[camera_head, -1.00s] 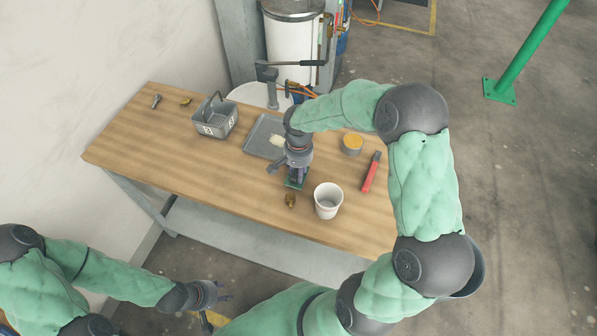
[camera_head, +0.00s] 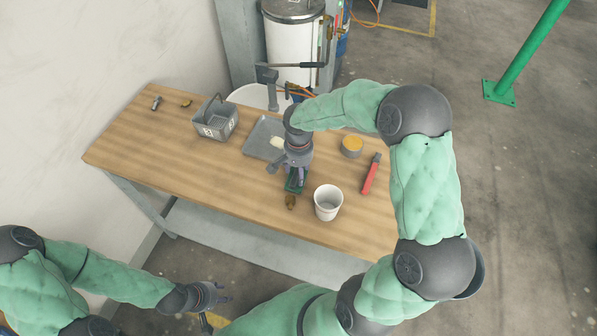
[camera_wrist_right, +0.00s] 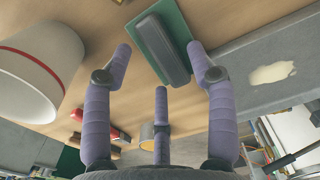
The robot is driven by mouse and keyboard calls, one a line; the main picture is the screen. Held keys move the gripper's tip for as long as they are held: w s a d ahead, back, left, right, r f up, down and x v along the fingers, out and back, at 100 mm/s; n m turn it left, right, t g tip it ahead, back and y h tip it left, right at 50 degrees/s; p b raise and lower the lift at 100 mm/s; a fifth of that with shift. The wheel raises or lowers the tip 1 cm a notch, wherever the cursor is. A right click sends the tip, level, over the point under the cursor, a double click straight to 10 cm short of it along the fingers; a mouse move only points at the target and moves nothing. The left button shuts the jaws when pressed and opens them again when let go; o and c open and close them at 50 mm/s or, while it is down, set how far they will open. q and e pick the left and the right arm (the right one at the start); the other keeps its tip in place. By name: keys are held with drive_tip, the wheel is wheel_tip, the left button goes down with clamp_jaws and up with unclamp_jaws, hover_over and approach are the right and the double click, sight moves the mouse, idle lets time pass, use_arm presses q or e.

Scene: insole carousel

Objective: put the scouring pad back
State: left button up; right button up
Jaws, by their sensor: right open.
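The scouring pad is a flat green piece (camera_head: 293,187) with a dark grey block on top. It lies on the wooden table near the front edge, partly hidden by my right gripper in the head view. The wrist view shows the green pad (camera_wrist_right: 180,22) and its grey block just past the fingertips. My right gripper (camera_wrist_right: 160,62) is open above the pad, its three fingers spread and nothing between them. In the head view this gripper (camera_head: 297,172) points down at the pad. My left gripper (camera_head: 221,293) is off the table's front, small, empty, with fingers apart.
A grey tray (camera_head: 256,147) with a pale patch lies behind the pad. A yellow-topped tin (camera_head: 352,146) and red tool (camera_head: 371,174) are to the right, a grey basket (camera_head: 215,120) to the left.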

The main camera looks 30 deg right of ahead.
use_arm(q)
wheel_tip(320, 180, up, 2)
drive_tip(key=shift+r+p, duration=0.1)
drive_tip(key=shift+p, duration=0.85)
use_arm(e)
wheel_tip(320, 180, up, 11)
